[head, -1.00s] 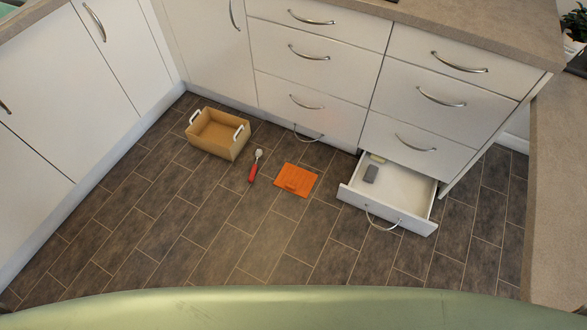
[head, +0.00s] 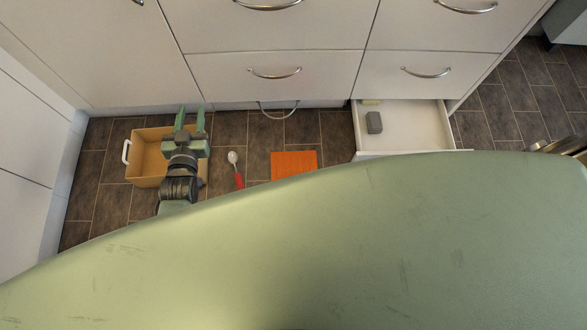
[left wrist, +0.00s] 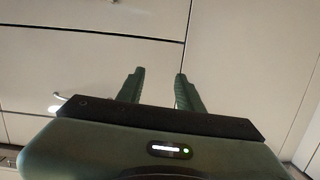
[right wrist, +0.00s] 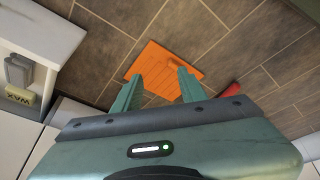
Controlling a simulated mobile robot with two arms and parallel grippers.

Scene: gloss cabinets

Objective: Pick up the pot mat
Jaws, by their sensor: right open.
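The pot mat (head: 294,164) is a flat orange square lying on the dark tiled floor in front of the cabinets. It also shows in the right wrist view (right wrist: 165,62), ahead of my right gripper. My right gripper (right wrist: 160,80) is open and empty; its fingers overlap the mat's near part in the picture, and I cannot tell how far above it they are. In the head view my right gripper is hidden. My left gripper (head: 190,112) is open and empty over the right end of the box; its fingers also show in the left wrist view (left wrist: 163,74), facing cabinet fronts.
A tan box (head: 145,158) with white handles stands left. A red-handled spoon (head: 236,168) lies between box and mat. An open bottom drawer (head: 420,128) to the right holds a grey block (head: 374,122) and a block marked WAX (right wrist: 18,96). Cabinets close off the back.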

